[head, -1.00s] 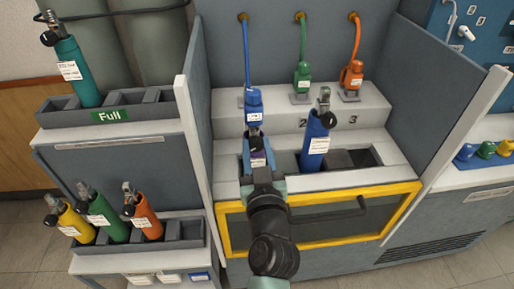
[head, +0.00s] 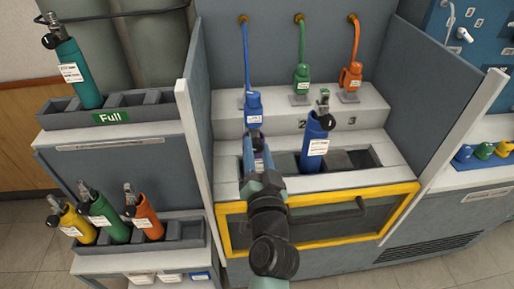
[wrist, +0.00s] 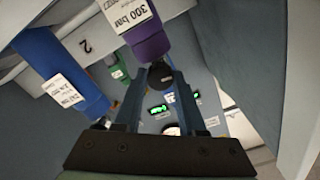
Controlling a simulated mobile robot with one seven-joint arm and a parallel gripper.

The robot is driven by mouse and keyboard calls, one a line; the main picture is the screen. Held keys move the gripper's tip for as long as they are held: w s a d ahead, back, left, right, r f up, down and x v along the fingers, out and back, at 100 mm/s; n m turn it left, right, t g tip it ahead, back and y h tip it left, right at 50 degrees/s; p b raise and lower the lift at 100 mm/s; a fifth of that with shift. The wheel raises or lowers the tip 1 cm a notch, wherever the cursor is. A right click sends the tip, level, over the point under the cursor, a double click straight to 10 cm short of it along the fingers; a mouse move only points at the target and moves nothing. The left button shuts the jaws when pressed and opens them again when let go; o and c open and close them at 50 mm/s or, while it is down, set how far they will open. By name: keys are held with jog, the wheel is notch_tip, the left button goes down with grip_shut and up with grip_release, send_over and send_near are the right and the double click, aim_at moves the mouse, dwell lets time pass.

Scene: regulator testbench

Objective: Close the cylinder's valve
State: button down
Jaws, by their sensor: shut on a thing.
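My gripper (head: 256,138) is at the left bay of the test bench, just below the blue regulator (head: 253,106). The wrist view shows my gripper (wrist: 160,80) shut on a round black knob (wrist: 161,76) at the valve end of the purple cylinder (wrist: 147,38), which has a "300 bar" label. In the head view my fingers hide most of this cylinder and its knob. A blue cylinder (head: 313,150) with a white label stands tilted in the slot to the right; it also shows in the wrist view (wrist: 60,70).
A green regulator (head: 302,76) and an orange one (head: 350,75) sit on the back ledge. Side walls and a yellow-framed drawer front (head: 325,220) bound the bay. Racks with several cylinders stand at left, including a teal cylinder (head: 78,75). The slot right of the blue cylinder looks empty.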

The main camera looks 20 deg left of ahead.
jog(key=m+p, duration=0.1)
jog(key=m, duration=0.3)
jog(key=shift+m, duration=0.3)
jog(key=m+p, duration=0.1)
jog(key=m, duration=0.2)
jog(key=shift+m, duration=0.4)
jog(key=m+p, duration=0.2)
jog(key=m, duration=0.2)
jog(key=shift+f+m+p, duration=0.1)
jog(key=shift+m+p, duration=0.45)
jog(key=shift+m, duration=1.55)
jog(key=shift+c, duration=2.4)
grip_release()
